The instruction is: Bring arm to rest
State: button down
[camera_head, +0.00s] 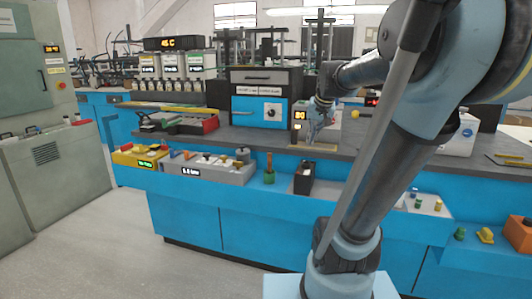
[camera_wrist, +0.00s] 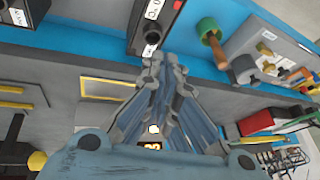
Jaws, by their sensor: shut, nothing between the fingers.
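My gripper (camera_head: 312,136) hangs over the grey worktop of the blue bench, above a wooden-coloured tray (camera_head: 314,146). In the wrist view my gripper (camera_wrist: 165,62) points along the bench, its fingers drawn together and empty. My arm rises from the right foreground and bends back down to the gripper, hiding part of the bench behind it.
A blue oven-like box (camera_head: 262,97) stands behind and left of my gripper. The floor (camera_head: 120,240) at left is clear.

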jog(key=s+d+f+n+g+h, duration=0.1)
jog(key=s+d+f+n+g, duration=0.1)
jog(key=s+f, duration=1.8)
jog(key=s, duration=0.2)
jog(key=shift+s+g+h, duration=0.3)
jog(key=shift+s+g, duration=0.1)
jog(key=shift+w+f, duration=0.2)
jog(key=shift+w, duration=0.25)
